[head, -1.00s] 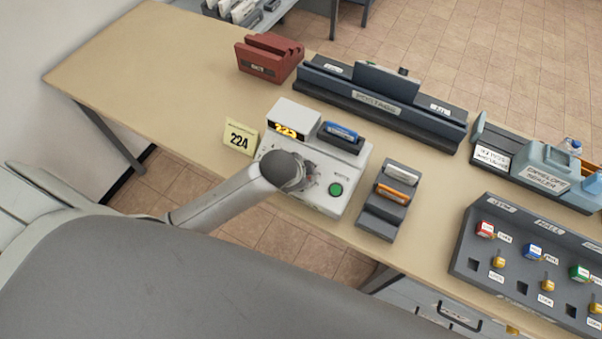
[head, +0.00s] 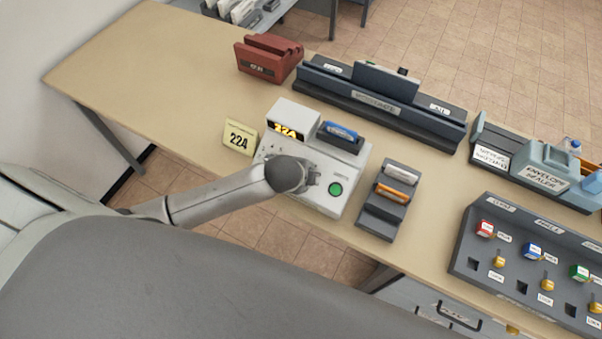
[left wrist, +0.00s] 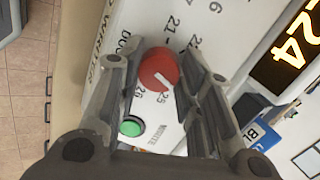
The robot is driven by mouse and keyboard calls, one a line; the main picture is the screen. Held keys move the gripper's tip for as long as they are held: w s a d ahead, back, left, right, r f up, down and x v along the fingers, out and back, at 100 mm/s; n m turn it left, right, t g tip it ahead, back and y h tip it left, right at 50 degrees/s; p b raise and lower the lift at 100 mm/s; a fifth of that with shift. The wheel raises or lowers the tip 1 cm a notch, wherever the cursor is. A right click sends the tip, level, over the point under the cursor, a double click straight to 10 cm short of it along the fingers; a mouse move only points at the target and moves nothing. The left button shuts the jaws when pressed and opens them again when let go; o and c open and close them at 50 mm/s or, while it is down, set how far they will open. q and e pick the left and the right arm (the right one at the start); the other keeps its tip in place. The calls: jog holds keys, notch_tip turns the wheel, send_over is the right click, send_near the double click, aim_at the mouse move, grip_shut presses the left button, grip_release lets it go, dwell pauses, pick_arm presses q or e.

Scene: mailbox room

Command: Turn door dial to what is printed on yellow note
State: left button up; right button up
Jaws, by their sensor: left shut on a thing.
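The yellow note (head: 239,137) reads 224 and stands at the left of the white machine (head: 325,205). The machine's lit display (head: 286,131) appears to read 224; in the left wrist view its visible part (left wrist: 296,47) ends in 24. The red round dial (left wrist: 158,69) has a white pointer line and printed numbers around it. My left gripper (left wrist: 158,88) has its fingers on both sides of the dial, shut on it. In the head view my left arm hides the dial. My right gripper is not in view.
A green button (head: 335,189) is right of the dial; it shows in the left wrist view too (left wrist: 131,126). A blue cartridge (head: 341,133) sits on the machine. A grey holder with an orange item (head: 392,194) stands to the right. The desk's left part is clear.

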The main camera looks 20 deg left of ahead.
pick_arm(q)
jog(key=o, duration=1)
jog(key=shift+o, duration=0.2)
jog(key=v, duration=1.2)
